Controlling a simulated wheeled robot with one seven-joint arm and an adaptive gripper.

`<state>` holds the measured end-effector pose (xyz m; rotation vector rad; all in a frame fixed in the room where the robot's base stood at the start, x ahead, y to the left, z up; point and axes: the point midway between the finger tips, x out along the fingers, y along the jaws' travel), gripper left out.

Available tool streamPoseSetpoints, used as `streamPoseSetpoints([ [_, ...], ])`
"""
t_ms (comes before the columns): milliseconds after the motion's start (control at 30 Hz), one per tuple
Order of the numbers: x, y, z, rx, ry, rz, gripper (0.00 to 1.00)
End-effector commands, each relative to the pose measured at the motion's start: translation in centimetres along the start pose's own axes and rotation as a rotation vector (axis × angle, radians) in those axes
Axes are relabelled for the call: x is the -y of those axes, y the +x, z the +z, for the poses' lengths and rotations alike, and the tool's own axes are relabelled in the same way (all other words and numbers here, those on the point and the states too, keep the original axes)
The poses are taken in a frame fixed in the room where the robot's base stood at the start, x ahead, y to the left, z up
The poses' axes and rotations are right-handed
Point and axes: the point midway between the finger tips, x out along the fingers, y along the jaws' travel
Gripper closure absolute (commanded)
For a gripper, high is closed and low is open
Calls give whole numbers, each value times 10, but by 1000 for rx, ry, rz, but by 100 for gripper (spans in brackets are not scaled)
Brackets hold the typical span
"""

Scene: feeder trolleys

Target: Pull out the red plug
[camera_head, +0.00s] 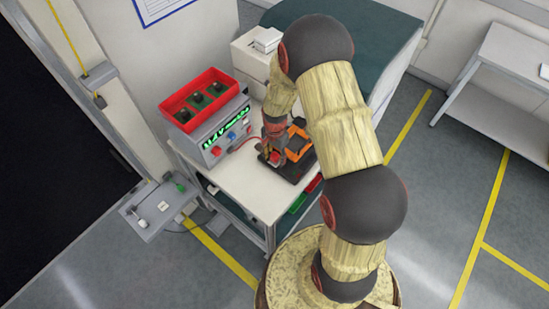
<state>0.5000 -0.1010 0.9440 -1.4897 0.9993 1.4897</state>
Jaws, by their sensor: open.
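My gripper (268,150) reaches down over the trolley top, close to the black and orange fixture (298,143). It is open; its fingertips are small and partly merge with the fixture. A small red part (275,157), which may be the red plug, shows right at the fingertips. I cannot tell whether they touch it. A grey control box (222,134) with a green display stands to the left. A thin red cable (243,144) runs from the box toward the fixture.
A red bin (199,97) with several dark parts sits on the control box. White boxes (251,54) stand behind on the trolley. The white trolley top (250,188) is clear at its front.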

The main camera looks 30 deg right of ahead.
Motion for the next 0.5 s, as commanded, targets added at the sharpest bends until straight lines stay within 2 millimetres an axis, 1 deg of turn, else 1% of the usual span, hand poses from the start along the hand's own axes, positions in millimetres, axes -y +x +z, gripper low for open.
streamPoseSetpoints([
  [133,0,0,0,0,0,0,56],
  [500,0,0,0,0,0,0,77],
])
